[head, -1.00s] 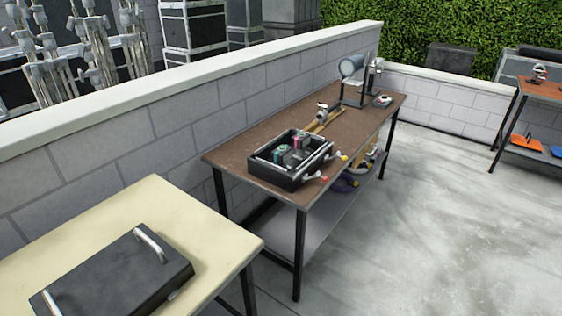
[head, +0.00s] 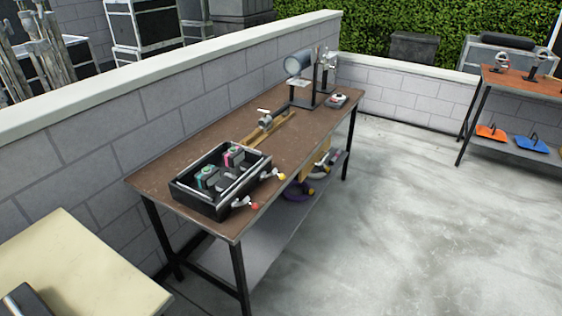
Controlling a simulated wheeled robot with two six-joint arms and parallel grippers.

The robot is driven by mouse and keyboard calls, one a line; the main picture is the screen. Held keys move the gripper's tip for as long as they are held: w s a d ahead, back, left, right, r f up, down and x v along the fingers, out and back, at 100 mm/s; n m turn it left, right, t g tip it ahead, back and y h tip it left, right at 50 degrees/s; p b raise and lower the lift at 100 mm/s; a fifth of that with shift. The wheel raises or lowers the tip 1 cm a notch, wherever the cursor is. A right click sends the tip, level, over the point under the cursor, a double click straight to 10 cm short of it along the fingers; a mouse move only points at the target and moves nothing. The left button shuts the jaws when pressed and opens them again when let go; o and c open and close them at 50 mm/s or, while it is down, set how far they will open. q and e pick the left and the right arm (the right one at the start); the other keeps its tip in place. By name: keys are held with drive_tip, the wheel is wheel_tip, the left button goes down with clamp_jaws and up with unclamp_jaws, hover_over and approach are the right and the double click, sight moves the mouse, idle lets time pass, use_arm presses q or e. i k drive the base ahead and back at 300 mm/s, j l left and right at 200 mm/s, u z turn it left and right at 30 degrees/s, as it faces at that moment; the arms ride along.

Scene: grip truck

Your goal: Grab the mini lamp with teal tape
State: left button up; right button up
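A black open tray (head: 205,206) stands on the near end of a brown-topped table (head: 160,177). Inside it are several small dark items with coloured bands. One item with a teal band (head: 203,179) sits at the left of the tray, and one with a pink band (head: 230,157) sits toward its far side. They look like small lamps, but they are too small to tell for sure. Neither of my grippers is in view.
A clamp and wooden bars (head: 268,128) lie behind the tray, and a cylindrical lamp (head: 298,64) stands at the table's far end. A cream table (head: 75,265) is at lower left. The concrete floor (head: 400,220) is clear on the right. A block wall (head: 60,170) runs behind.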

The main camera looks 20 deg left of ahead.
sight(206, 181)
drive_tip(key=i+l+z, duration=0.1)
drive_tip(key=i, duration=0.45)
drive_tip(key=i+l+z, duration=0.1)
drive_tip(key=i+l, duration=0.2)
drive_tip(key=i, duration=0.25)
drive_tip(key=i+l+z, duration=0.15)
drive_tip(key=i, duration=0.4)
drive_tip(key=i+u, duration=0.25)
drive_tip(key=u, duration=0.2)
drive_tip(key=i+l+u, duration=0.1)
drive_tip(key=i+u, duration=0.2)
drive_tip(key=u, duration=0.15)
drive_tip(key=i+l+u, duration=0.15)
drive_tip(key=u, duration=0.3)
drive_tip(key=i+l+u, duration=0.3)
drive_tip(key=u, duration=0.15)
